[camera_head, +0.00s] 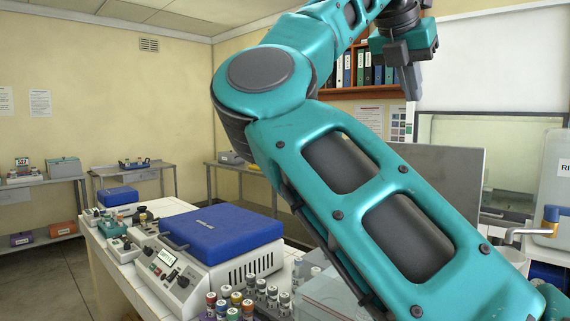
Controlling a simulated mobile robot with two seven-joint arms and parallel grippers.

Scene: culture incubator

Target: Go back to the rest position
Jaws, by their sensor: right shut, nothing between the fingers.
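My right arm rises from the lower right across the middle of the head view, bends at a large elbow on the left, and runs up to the top. My right gripper (410,82) hangs near the top, right of centre, pointing down. Its fingers are together with nothing between them. It is in the air, well above the bench, in front of the shelf of binders and the white panel. My left gripper is out of view.
A culture device with a blue lid (222,232) stands on the white bench at lower left. Several capped vials (235,299) stand at the bottom centre. A wall shelf with binders (347,70) is behind the gripper. A grey panel (445,168) stands behind the forearm.

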